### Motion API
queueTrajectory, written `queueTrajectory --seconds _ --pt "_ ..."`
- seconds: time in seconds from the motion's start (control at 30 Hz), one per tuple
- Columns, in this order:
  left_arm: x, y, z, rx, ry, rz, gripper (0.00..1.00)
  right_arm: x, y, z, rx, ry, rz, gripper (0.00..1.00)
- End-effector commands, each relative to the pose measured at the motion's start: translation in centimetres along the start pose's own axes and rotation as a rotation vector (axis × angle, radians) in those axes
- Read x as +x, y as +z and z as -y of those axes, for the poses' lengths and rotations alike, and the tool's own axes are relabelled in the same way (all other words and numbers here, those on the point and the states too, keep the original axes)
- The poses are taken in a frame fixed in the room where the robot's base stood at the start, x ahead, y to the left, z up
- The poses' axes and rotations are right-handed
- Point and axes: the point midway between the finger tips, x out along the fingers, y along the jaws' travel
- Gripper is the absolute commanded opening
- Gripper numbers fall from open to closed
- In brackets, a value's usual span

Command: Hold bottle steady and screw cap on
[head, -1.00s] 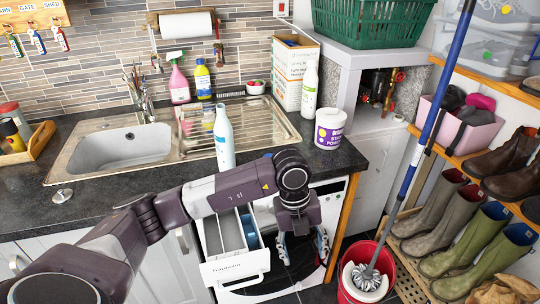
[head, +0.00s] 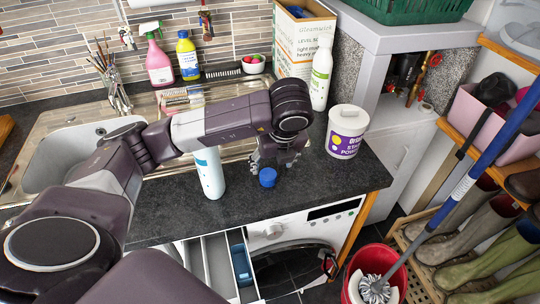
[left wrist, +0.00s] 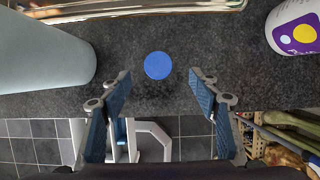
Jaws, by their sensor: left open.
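A pale blue-white bottle (head: 210,175) stands upright on the dark worktop, its upper part hidden behind my left arm in the head view. It also shows at the left of the left wrist view (left wrist: 40,55). A round blue cap (head: 268,177) lies on the worktop to the right of the bottle, near the front edge. In the left wrist view the cap (left wrist: 158,65) lies beyond and between my fingertips, touching neither. My left gripper (left wrist: 158,82) is open and empty above the worktop; in the head view it (head: 275,160) is just behind the cap. My right gripper is out of view.
A white and purple tub (head: 346,132) stands right of the cap. A white-green bottle (head: 321,75) and a carton (head: 294,45) stand behind. The sink (head: 75,150) lies at the left. The open drawer (head: 222,268) and washing machine (head: 300,240) are below the worktop edge.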

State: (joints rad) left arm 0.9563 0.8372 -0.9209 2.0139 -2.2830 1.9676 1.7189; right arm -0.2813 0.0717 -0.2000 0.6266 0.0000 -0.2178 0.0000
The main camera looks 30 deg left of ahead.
Motion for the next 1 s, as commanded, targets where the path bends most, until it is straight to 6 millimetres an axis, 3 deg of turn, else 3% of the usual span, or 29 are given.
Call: queueTrajectory --seconds 0.1,0.17,0.4,0.5,0.63,0.83,1.0 --pt "0.0 -0.1 0.0 0.002 -0.001 -0.001 0.56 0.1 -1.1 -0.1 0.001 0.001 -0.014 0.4" --pt "0.0 -0.1 0.0 0.002 -0.001 -0.002 0.56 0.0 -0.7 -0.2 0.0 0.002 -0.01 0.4" --pt "0.0 -0.1 0.0 0.002 -0.001 -0.002 0.56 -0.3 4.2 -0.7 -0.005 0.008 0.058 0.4" --pt "0.5 -0.1 0.0 0.001 0.001 -0.003 0.56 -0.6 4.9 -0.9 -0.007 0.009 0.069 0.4" --pt "1.8 0.0 -0.1 0.0 0.003 -0.004 0.56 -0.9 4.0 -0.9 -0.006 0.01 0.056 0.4" --pt "2.6 -0.1 0.0 0.002 -0.001 -0.002 0.56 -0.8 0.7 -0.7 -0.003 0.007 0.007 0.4" --pt "2.7 -0.1 -0.1 0.002 0.001 -0.003 0.56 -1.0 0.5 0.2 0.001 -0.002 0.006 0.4"
